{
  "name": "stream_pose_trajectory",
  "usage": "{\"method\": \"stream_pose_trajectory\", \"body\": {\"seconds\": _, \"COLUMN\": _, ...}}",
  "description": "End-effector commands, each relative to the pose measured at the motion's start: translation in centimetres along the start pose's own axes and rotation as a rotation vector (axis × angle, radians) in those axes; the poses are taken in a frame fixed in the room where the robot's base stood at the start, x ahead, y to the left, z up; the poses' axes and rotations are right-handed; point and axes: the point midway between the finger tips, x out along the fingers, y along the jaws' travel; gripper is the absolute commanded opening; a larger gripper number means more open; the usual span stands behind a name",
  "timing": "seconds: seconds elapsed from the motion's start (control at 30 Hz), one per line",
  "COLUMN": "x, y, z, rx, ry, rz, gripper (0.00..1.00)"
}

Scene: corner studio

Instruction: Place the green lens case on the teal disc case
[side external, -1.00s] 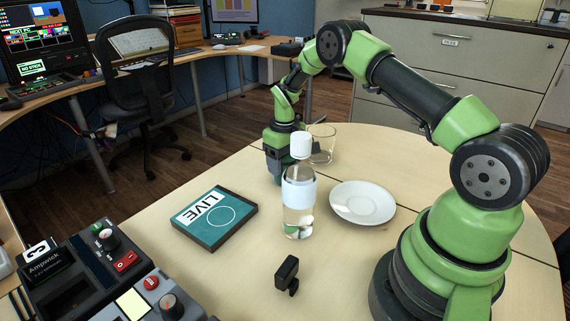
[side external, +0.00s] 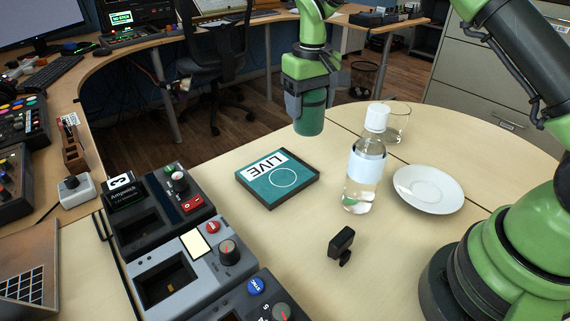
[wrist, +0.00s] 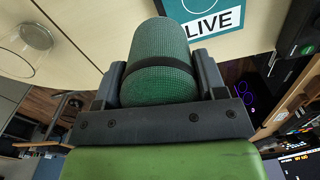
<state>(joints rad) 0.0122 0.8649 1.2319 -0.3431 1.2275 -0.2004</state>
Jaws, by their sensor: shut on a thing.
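My gripper (side external: 308,103) is shut on the green lens case (side external: 309,122), a dark green cylinder with a black band. It holds the case in the air, above and beyond the teal disc case, with a clear gap. In the wrist view the lens case (wrist: 162,62) sits between both fingers, its mesh-like surface towards the camera. The teal disc case (side external: 265,190) lies flat on the table, with a white LIVE label and a white circle outline. Its corner also shows at the top of the wrist view (wrist: 178,12).
A clear bottle (side external: 364,170) with a white cap stands right of the disc case. A small black object (side external: 341,242) lies in front. Control boxes (side external: 190,250) fill the near left.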

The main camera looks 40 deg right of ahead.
Motion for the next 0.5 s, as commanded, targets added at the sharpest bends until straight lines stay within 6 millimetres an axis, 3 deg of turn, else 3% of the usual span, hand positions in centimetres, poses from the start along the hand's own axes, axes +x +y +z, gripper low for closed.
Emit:
{"method": "stream_pose_trajectory", "body": {"seconds": 0.03, "x": -0.3, "y": -2.0, "z": 0.4, "rx": -0.008, "ry": 0.002, "rz": 0.000, "gripper": 0.32}}
{"method": "stream_pose_trajectory", "body": {"seconds": 0.1, "x": -0.5, "y": -4.0, "z": 1.0, "rx": -0.003, "ry": 0.000, "rz": 0.000, "gripper": 0.32}}
{"method": "stream_pose_trajectory", "body": {"seconds": 0.2, "x": -0.6, "y": -5.7, "z": 1.6, "rx": 0.004, "ry": 0.000, "rz": 0.000, "gripper": 0.32}}
{"method": "stream_pose_trajectory", "body": {"seconds": 0.5, "x": 4.3, "y": -6.4, "z": 1.9, "rx": 0.010, "ry": -0.004, "rz": 0.001, "gripper": 0.32}}
